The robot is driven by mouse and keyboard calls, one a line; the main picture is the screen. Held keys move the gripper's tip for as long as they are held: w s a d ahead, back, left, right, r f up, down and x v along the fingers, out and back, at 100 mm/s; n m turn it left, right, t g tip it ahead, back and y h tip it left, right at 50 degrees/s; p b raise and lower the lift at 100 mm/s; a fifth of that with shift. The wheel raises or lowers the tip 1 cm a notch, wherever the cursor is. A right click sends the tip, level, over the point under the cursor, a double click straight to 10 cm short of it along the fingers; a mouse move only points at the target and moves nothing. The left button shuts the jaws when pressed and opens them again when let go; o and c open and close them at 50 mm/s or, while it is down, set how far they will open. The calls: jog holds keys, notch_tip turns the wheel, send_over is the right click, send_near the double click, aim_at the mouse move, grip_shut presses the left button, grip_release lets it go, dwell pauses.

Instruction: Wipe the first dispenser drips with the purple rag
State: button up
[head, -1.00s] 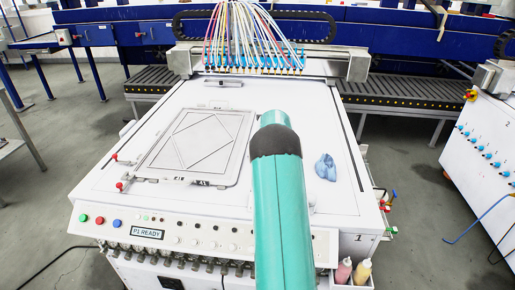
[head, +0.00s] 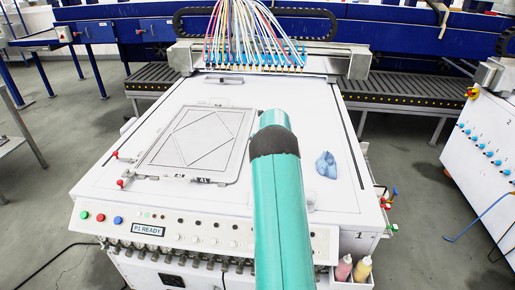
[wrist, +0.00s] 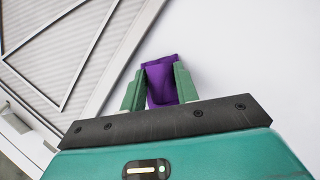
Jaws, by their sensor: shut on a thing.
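In the wrist view my gripper (wrist: 160,88) is shut on the purple rag (wrist: 161,72), a small folded cloth between its two green fingers. The rag is over the white table top beside the framed screen; whether it touches the top I cannot tell. In the head view my teal arm hides the gripper and the rag. The dispenser machine (head: 110,170), marked 1 at its front right corner, has a white top and a row of nozzles (head: 255,69) under coloured tubes at the back. I can make out no drips.
A framed screen (head: 233,160) lies on the left of the top. A crumpled blue cloth (head: 326,165) lies to the right of my arm. Two bottles (head: 363,268) stand in a holder at the front right. A second machine (head: 490,135) stands at the right.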

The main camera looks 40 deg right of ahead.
jog(key=shift+w+d, duration=1.1)
jog(key=shift+d, duration=0.3)
jog(key=shift+s, duration=0.1)
jog(key=shift+s+f, duration=0.1)
jog(key=shift+s+a+f, duration=0.2)
jog(key=shift+s+a, duration=0.4)
jog(key=shift+a, duration=0.15)
jog(key=shift+s+a+f, duration=0.15)
jog(key=shift+s+a, duration=0.45)
jog(key=shift+a, duration=0.15)
jog(key=shift+s+a+r, duration=0.1)
jog(key=shift+s+a, duration=0.9)
jog(key=shift+a, duration=0.3)
jog(key=shift+d, duration=0.1)
jog(key=shift+w+d+r, duration=0.15)
jog(key=shift+w+d, duration=0.6)
jog(key=shift+d, duration=0.2)
jog(key=shift+w+d+r, duration=0.2)
jog(key=shift+w+d, duration=0.55)
jog(key=shift+d, duration=0.15)
jog(key=shift+w+d+r, duration=0.15)
jog(key=shift+w+d, duration=0.6)
jog(key=shift+d, duration=0.2)
